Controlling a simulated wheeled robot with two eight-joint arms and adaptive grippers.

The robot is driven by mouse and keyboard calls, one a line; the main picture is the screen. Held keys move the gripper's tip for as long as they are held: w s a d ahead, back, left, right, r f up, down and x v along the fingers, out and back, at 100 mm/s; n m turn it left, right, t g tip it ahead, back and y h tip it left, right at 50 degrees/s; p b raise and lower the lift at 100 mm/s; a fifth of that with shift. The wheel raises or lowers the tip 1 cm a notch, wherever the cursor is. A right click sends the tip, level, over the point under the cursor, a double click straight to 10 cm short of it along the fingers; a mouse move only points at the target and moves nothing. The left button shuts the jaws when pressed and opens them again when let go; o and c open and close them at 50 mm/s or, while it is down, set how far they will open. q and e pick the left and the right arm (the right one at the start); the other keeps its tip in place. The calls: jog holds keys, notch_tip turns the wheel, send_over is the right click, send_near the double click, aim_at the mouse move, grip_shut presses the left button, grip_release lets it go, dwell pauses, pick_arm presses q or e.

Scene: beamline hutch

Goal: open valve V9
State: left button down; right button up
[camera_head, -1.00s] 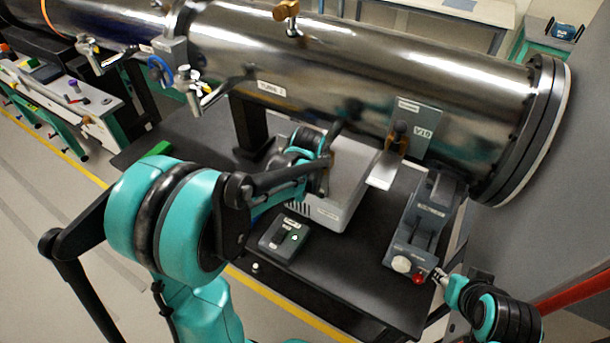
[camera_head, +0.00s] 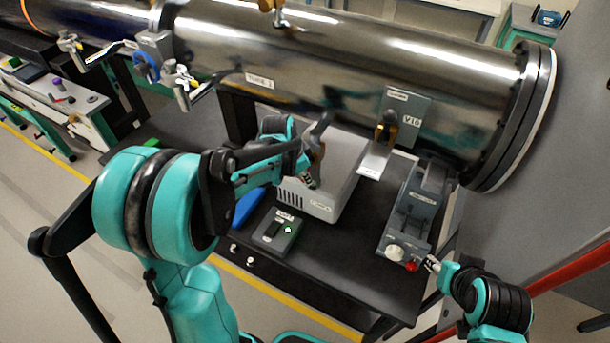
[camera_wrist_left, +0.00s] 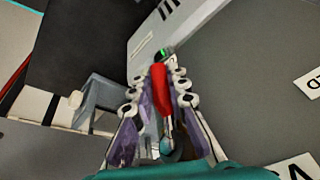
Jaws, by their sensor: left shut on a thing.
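My left gripper (camera_head: 312,160) is in front of the vented grey box below the big steel vessel. In the left wrist view its fingers (camera_wrist_left: 160,100) are closed around a slim red handle (camera_wrist_left: 159,84). A grey panel fills the right of that view, with a white label starting with "V" (camera_wrist_left: 298,168), cut off by the edge. I cannot read V9 anywhere. In the head view a plate marked V10 (camera_head: 411,121) stands to the right of my left gripper. My right gripper (camera_head: 432,263) is beside a red button (camera_head: 411,266); its finger gap is too small to judge.
The steel vessel (camera_head: 350,65) spans the back. A grey device (camera_head: 412,215) stands at the right of the table.

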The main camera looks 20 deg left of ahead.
pick_arm(q)
jog(key=c, duration=1.5)
grip_release()
jog(key=shift+o, duration=0.2)
jog(key=v, duration=1.2)
